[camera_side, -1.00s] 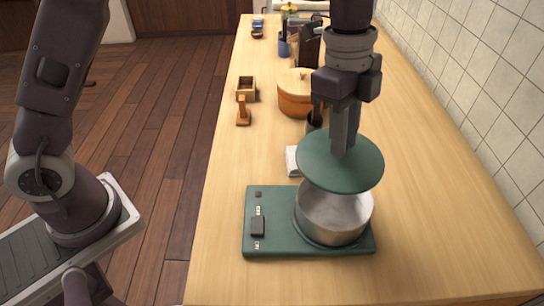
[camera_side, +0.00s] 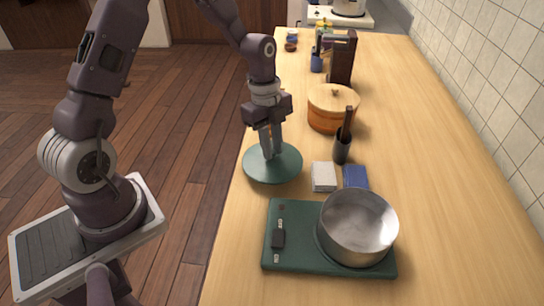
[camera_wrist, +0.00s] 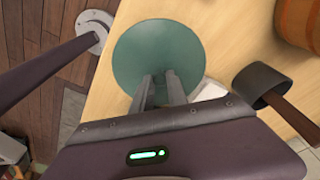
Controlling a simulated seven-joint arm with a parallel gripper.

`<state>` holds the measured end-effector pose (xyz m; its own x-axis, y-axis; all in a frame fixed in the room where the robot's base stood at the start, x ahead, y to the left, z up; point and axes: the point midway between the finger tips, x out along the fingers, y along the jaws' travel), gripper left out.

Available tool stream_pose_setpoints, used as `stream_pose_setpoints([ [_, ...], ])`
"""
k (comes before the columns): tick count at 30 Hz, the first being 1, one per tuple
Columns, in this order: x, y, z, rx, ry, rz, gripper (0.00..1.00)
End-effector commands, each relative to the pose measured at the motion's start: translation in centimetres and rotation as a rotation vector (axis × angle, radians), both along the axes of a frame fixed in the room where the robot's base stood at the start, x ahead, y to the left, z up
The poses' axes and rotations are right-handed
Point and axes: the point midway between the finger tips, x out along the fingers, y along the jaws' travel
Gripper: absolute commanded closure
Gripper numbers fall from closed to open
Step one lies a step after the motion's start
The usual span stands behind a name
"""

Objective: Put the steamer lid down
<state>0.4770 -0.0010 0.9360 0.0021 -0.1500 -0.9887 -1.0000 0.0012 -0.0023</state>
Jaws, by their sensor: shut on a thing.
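The green round steamer lid (camera_side: 258,172) is in my gripper (camera_side: 271,152), which is shut on it from above. In the side view the lid is level at the left edge of the counter, left of the white cloth. I cannot tell whether it touches the counter or hangs just above it. The metal steamer pot (camera_side: 358,228) stands uncovered on a green base (camera_side: 290,262).
A white folded cloth (camera_side: 323,177) and a blue one (camera_side: 355,177) lie behind the pot. The counter's right side (camera_side: 440,150) is clear.

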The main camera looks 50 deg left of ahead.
Motion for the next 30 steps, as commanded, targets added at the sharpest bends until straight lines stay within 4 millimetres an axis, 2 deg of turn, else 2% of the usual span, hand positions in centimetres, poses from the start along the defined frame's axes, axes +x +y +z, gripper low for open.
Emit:
stream_pose_setpoints([
  [2,-0.1,-0.1,-1.7,-0.002,0.006,0.000,1.00],
  [5,-0.1,0.0,-2.7,0.000,0.003,0.001,1.00],
  [15,0.0,0.0,-3.0,0.000,0.002,0.002,1.00],
  [16,0.0,0.0,-3.0,0.000,0.001,0.002,0.75],
  [18,0.0,0.0,-3.0,0.000,0.001,0.001,0.62],
  [27,0.0,0.0,-2.9,0.000,0.001,0.001,0.59],
  [30,0.1,0.1,-2.0,0.001,-0.002,0.001,0.59],
])
